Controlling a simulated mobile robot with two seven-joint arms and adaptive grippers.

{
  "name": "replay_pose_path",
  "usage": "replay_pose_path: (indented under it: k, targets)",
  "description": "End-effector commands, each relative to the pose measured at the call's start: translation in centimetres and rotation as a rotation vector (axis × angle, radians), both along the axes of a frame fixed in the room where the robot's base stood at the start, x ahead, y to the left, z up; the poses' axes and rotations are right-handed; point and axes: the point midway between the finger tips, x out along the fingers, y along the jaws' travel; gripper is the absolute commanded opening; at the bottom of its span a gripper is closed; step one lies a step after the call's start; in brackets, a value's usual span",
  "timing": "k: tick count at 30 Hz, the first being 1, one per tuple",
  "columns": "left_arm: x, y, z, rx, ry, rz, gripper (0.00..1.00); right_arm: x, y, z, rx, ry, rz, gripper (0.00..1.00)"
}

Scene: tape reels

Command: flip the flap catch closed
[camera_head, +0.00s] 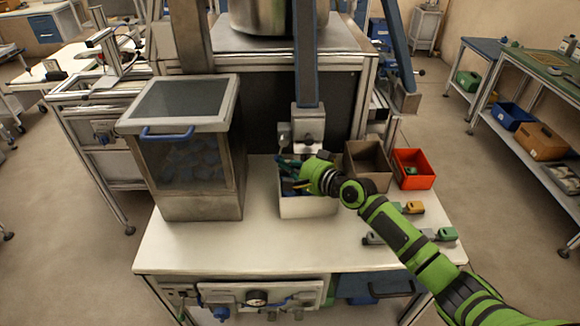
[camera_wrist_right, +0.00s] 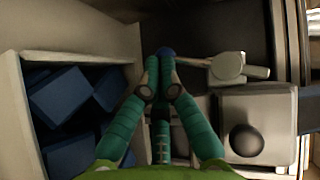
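The flap catch is a grey lever (camera_wrist_right: 190,62) with a blue ball knob (camera_wrist_right: 166,52) in the right wrist view, running from a pale grey pivot block (camera_wrist_right: 228,67). In the head view the catch (camera_head: 284,134) is small, beside the grey block at the foot of the blue post. My right gripper (camera_head: 298,172) reaches in from the right above the white bin. In the wrist view its teal fingers (camera_wrist_right: 160,66) are drawn together, their tips at the knob. I cannot tell whether they touch it. My left gripper is not in view.
The white bin (camera_head: 308,208) holds blue blocks (camera_wrist_right: 62,93). A lidded glass-fronted hopper (camera_head: 180,112) stands left. A brown bin (camera_head: 367,166) and a red bin (camera_head: 413,169) stand right. Several small coloured pieces lie on the right of the table; its front (camera_head: 230,250) is clear.

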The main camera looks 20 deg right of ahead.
Motion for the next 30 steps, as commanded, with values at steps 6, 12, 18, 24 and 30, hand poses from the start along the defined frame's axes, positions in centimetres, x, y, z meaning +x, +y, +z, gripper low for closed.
replay_pose_path:
  k: [6,12,18,24,30]
  targets:
    - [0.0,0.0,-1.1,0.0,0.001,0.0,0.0,0.1,0.3,-0.2,0.045,-0.014,-0.001,0.0]
    - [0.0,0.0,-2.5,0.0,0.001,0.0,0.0,0.2,0.7,-0.4,0.119,-0.034,0.0,0.0]
    - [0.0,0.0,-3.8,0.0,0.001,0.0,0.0,0.4,1.4,-0.3,0.147,-0.045,0.001,0.0]
    - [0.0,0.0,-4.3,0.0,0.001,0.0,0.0,0.7,2.4,0.0,0.146,-0.043,0.0,0.0]
    - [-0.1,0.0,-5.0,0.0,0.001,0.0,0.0,0.9,3.2,0.1,0.176,-0.046,0.001,0.0]
